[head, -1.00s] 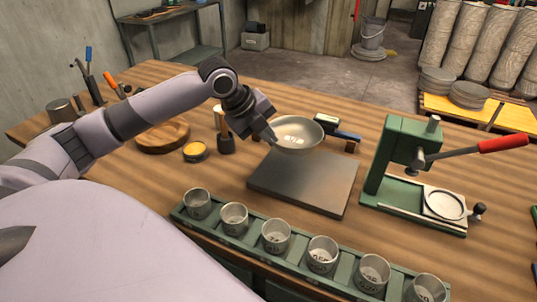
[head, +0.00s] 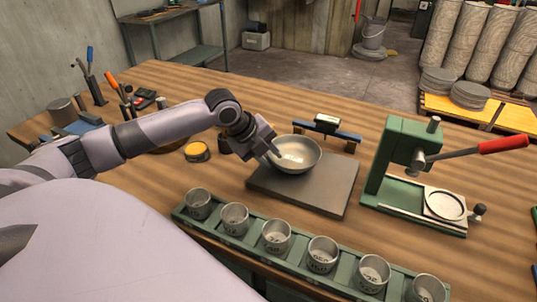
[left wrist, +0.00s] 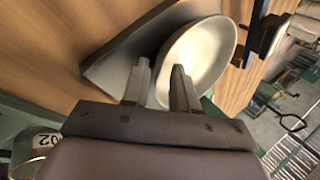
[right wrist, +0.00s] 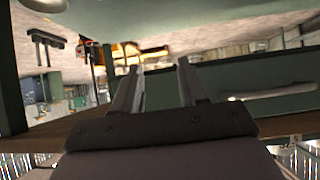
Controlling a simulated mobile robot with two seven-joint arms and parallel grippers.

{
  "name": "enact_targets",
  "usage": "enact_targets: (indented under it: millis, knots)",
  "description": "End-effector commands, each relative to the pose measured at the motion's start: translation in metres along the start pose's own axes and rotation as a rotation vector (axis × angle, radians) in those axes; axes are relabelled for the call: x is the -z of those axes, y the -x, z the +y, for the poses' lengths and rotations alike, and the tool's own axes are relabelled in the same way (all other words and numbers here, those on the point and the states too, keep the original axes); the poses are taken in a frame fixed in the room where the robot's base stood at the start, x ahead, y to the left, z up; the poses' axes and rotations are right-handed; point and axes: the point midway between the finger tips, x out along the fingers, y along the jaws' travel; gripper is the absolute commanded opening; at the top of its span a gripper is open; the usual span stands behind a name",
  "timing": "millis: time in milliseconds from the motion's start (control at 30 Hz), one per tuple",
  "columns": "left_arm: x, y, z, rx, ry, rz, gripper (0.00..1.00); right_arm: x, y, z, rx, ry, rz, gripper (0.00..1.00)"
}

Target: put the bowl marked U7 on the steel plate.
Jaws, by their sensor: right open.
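A shallow metal bowl (head: 299,152) sits over the back part of the flat steel plate (head: 325,189) in the head view, apparently resting on it. Its marking is too small to read. My left gripper (head: 273,153) is at the bowl's left rim. In the left wrist view my left gripper (left wrist: 160,68) has its fingers visibly apart, with the edge of the bowl (left wrist: 205,55) between them and one finger over the inside. My right gripper (right wrist: 158,64) is open and empty, away from the bowl; the head view does not show it.
A green rack (head: 214,227) with several metal cups runs along the near table edge. A green press (head: 400,165) with a red-handled lever stands right of the plate. A scale-like device (head: 327,125) is behind the bowl. A yellow-topped tin (head: 198,151) is to the left.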

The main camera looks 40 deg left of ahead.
Motion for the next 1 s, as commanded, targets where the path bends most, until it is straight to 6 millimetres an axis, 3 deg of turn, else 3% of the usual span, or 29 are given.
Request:
enact_targets:
  millis: [233,367,800,1000]
  knots:
    - [0.0,0.002,-0.001,0.001,0.0,0.0,0.28,0.0,0.0,0.0,0.0,0.0,0.001,0.43]
    - [-0.001,0.013,0.0,0.001,0.0,-0.002,0.28,-0.001,-0.001,0.0,0.0,0.0,0.001,0.43]
    - [-0.001,0.094,0.0,-0.001,-0.002,-0.004,0.28,-0.007,-0.005,0.0,0.0,0.0,0.001,0.43]
    - [-0.001,0.115,0.0,-0.001,0.0,-0.002,0.28,-0.008,-0.006,0.0,0.001,0.0,0.001,0.43]
